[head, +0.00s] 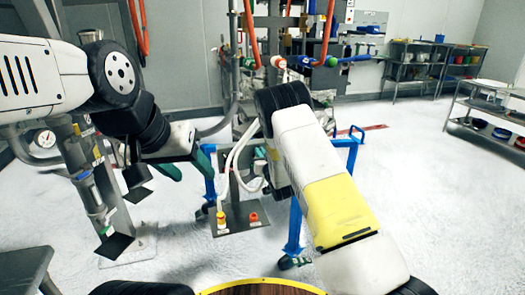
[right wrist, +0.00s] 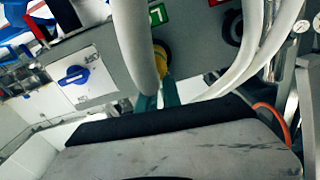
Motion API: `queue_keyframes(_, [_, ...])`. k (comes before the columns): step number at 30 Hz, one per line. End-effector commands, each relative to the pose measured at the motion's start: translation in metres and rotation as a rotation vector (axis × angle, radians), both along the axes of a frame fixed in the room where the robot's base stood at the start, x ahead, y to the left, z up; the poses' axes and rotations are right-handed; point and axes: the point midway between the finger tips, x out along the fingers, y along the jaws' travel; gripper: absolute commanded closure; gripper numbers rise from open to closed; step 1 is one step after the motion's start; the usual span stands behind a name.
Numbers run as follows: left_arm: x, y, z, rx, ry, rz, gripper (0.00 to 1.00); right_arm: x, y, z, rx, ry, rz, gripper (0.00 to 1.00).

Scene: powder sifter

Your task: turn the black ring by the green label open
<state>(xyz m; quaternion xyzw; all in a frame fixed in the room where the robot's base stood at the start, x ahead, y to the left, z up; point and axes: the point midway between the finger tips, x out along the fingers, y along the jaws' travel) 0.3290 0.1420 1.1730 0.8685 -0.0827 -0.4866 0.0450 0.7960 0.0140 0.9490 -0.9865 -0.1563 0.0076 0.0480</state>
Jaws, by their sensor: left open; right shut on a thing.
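In the right wrist view, a green label (right wrist: 157,14) sits on a grey panel. Below it is a black ring (right wrist: 167,57) around a yellow part, partly hidden by a pale hose. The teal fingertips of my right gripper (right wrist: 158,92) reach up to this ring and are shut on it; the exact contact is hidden. In the head view my right arm covers the panel and ring. My left gripper (head: 188,164) is open and empty at the left of the stand, its teal fingers apart.
A second black ring (right wrist: 232,27) sits near a red label, right of the hose. A blue knob (right wrist: 73,74) is at the left. In the head view, pale hoses (head: 240,155) hang by the blue-legged stand (head: 294,225).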

Motion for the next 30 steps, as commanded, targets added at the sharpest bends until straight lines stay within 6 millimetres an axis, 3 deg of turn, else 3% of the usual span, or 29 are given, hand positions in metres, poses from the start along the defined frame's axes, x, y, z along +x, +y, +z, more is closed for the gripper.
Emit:
queue_keyframes(15, [0.000, 0.000, 0.000, 0.000, 0.000, 0.000, 0.46, -0.005, 0.015, -0.002, -0.423, -0.138, 0.001, 1.00])
queue_keyframes(30, [0.000, 0.000, 0.000, 0.000, 0.000, 0.000, 0.46, -0.007, 0.020, -0.005, -0.598, -0.194, -0.001, 1.00])
